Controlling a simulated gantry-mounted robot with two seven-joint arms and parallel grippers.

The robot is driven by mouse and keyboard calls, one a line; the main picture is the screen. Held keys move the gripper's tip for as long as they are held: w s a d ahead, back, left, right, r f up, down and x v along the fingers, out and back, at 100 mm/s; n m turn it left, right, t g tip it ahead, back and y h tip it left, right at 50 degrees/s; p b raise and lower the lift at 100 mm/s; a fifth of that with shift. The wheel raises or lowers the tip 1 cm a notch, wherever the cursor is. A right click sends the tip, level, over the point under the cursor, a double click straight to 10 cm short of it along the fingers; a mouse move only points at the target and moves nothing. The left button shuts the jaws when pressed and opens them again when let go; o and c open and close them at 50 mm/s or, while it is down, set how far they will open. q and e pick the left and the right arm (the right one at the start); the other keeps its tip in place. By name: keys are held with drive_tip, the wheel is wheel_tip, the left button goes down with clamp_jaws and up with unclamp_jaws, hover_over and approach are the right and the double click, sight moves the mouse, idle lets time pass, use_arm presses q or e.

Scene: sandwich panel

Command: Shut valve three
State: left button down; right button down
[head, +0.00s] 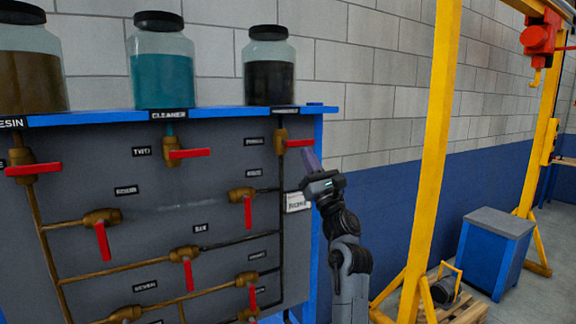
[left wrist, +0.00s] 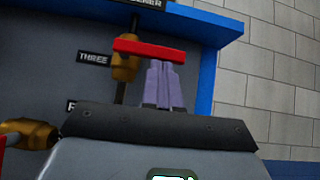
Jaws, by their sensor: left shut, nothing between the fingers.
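Valve three (head: 281,134) is a brass valve on a vertical pipe at the panel's upper right. Its red handle (head: 300,143) lies roughly level, pointing right across the pipe. In the left wrist view the red handle (left wrist: 150,51) and brass body (left wrist: 124,68) show beside the label "THREE" (left wrist: 94,58). My left gripper (head: 310,156) is shut and empty, its purple fingers just below the handle's right part. In the left wrist view the fingertips (left wrist: 161,66) appear right under the handle; I cannot tell whether they touch. My right gripper is not in view.
Other brass valves with red handles, such as one below (head: 242,194) and one at left (head: 180,154), sit on the grey panel (head: 215,150). Jars, including a dark one (head: 270,75), stand on the blue top ledge. A yellow gantry post (head: 432,150) rises at right.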

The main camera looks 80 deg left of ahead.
use_arm(q)
drive_tip(key=w+d+f+m+t+y+b, duration=0.1)
drive_tip(key=w+d+f+m+t, duration=0.2)
drive_tip(key=f, duration=0.5)
drive_tip(key=w+d+f+m+t+y+b, duration=0.1)
drive_tip(key=d+f+m+t, duration=0.2)
drive_tip(key=d+f, duration=0.35)
drive_tip(key=w+d+f+m+t+h+p, duration=0.35)
drive_tip(key=d+f+m+t+h, duration=0.7)
drive_tip(key=m, duration=0.55)
drive_tip(key=w+d+f+m+t+h+p, duration=0.2)
drive_tip(key=w+d+f+m+t+h, duration=0.2)
drive_tip(key=d+f+m+t+h, duration=0.95)
drive_tip(key=s+d+f+m+g+h+p, duration=0.2)
drive_tip(key=s+d+f+m+g+h, duration=0.2)
drive_tip(key=s+d+f+m+g, duration=1.05)
drive_tip(key=s+f+m+g, duration=0.3)
drive_tip(key=s+m, duration=0.5)
wheel_tip(320, 180, up, 40)
drive_tip(key=w+m+g+p, duration=0.1)
drive_tip(key=p, duration=3.6)
drive_tip(key=shift+w+a+f+m+p, duration=0.2)
drive_tip(key=shift+w+m+p, duration=0.1)
drive_tip(key=shift+w+m, duration=0.1)
